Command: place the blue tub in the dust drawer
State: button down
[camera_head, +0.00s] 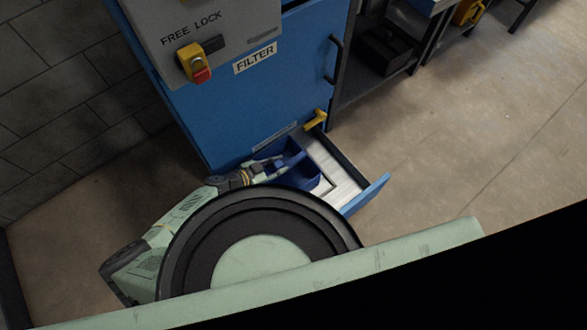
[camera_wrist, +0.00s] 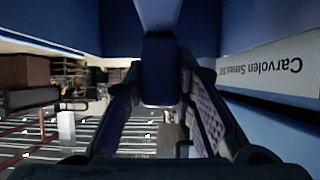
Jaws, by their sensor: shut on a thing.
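The dark blue tub (camera_head: 297,172) is at the inner left part of the pulled-out dust drawer (camera_head: 367,194), low on the blue cabinet. I cannot tell whether it rests on the drawer floor or hangs just above it. My gripper (camera_head: 272,162) reaches in from the left and is shut on an upper part of the tub. In the wrist view, a blue piece of the tub (camera_wrist: 160,65) sits between the two fingers of my gripper (camera_wrist: 161,92). My round arm link hides the near side of the drawer and part of the tub.
The blue cabinet (camera_head: 262,98) carries a FILTER label and a red-yellow lock switch (camera_head: 196,66). A yellow part (camera_head: 315,120) stands above the drawer's far corner. A dark shelf (camera_head: 375,60) stands behind at the right. The floor (camera_head: 460,120) right of the drawer is clear.

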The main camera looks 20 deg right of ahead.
jog(key=d, duration=0.2)
jog(key=w+d, duration=0.1)
jog(key=d, duration=0.1)
jog(key=w+d, duration=0.1)
jog(key=d, duration=0.1)
jog(key=shift+w, duration=0.2)
notch_tip(320, 180, down, 8)
jog(key=b, duration=0.8)
jog(key=shift+w+d+f, duration=0.1)
jog(key=shift+w+d, duration=0.05)
notch_tip(320, 180, down, 4)
jog(key=b, duration=0.4)
jog(key=c, duration=1.3)
grip_release()
jog(key=shift+c, duration=0.2)
jog(key=v, duration=1.2)
